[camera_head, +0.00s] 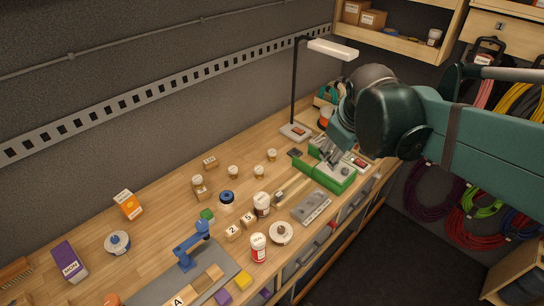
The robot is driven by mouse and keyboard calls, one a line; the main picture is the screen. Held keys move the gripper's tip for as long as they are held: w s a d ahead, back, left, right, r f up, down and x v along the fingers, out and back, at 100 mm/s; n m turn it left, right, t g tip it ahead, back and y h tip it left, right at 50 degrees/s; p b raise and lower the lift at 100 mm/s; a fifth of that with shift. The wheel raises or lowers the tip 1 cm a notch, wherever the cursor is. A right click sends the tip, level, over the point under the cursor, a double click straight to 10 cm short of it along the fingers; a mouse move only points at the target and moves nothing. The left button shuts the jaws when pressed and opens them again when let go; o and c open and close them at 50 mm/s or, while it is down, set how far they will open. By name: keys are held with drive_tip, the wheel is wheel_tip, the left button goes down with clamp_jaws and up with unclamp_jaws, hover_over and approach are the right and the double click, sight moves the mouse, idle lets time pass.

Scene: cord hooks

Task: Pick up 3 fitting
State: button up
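Two small wooden blocks stand near the middle of the bench. One block (233,233) reads 2, and the block beside it (248,220) has a numeral too small to tell as 3 or 5. Several small pale fittings or jars, such as one light-capped piece (233,172), stand farther back; their labels are unreadable, so I cannot tell which is the 3 fitting. My gripper (333,156) points down over the green device (331,175) at the right of the bench, well apart from these pieces. Its fingers are small and partly hidden, and I see nothing held in it.
A black desk lamp (294,80) stands at the back. White bottles (258,247), a blue clamp-like tool (190,245), a round white spool (281,233) and a grey plate (311,207) crowd the front. The bench (165,215) has clear wood at its left middle.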

drive_tip(key=w+a+f+n+g, duration=0.15)
drive_tip(key=w+a+n, duration=0.3)
drive_tip(key=w, duration=0.65)
drive_tip(key=n+g+h, duration=0.2)
drive_tip(key=n+h, duration=0.1)
drive_tip(key=n, duration=0.9)
hover_over(271, 151)
drive_tip(key=s+a, duration=0.2)
wheel_tip(271, 151, down, 25)
drive_tip(key=shift+w+a+r, duration=0.1)
drive_tip(key=shift+w+a, duration=0.05)
drive_tip(key=shift+w, duration=0.1)
drive_tip(key=shift+x, duration=1.25)
